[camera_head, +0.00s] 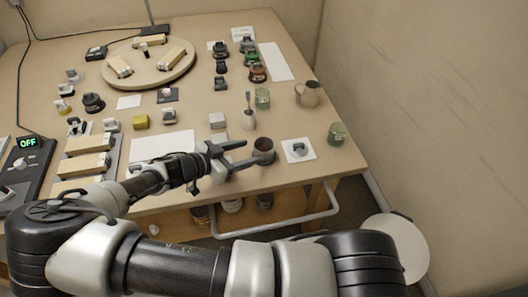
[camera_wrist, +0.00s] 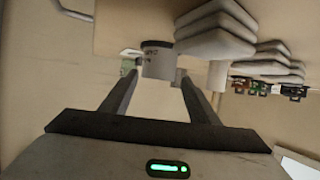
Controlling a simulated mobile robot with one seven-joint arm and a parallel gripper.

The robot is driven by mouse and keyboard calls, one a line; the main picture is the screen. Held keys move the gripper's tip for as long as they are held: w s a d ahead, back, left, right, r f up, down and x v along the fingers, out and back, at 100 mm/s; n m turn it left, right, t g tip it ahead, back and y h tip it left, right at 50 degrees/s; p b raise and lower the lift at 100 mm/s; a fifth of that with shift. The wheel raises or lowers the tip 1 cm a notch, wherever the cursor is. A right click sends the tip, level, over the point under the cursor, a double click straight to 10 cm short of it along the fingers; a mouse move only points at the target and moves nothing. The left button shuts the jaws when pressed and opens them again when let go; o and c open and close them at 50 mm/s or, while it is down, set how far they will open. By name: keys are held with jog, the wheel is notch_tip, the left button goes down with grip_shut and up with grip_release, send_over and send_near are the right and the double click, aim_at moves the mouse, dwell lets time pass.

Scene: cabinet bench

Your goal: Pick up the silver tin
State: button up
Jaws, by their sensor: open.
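A grey cylindrical tin (camera_head: 264,151) with an open top and a dark inside stands near the front edge of the bench. In the wrist view the tin (camera_wrist: 158,60) has a dark rim band and small marks on its side. My gripper (camera_head: 243,154) is open, its two fingers pointing right at the tin. In the wrist view my gripper (camera_wrist: 160,80) has the tin just ahead, in line with the gap between its fingertips. I cannot tell whether the fingertips touch it.
A white pad with a grey knob (camera_head: 299,150) lies right of the tin, and a green jar (camera_head: 337,132) stands farther right. A pale holder with a brush (camera_head: 249,118) and a white block (camera_head: 217,120) stand behind. A rail (camera_head: 280,226) runs below the bench edge.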

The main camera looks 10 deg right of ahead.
aim_at(271, 146)
jog(key=x, duration=1.1)
jog(key=shift+s+f, duration=0.15)
jog(key=shift+c, duration=0.2)
jog(key=c, duration=0.7)
jog(key=shift+c, duration=0.5)
jog(key=shift+r, duration=0.2)
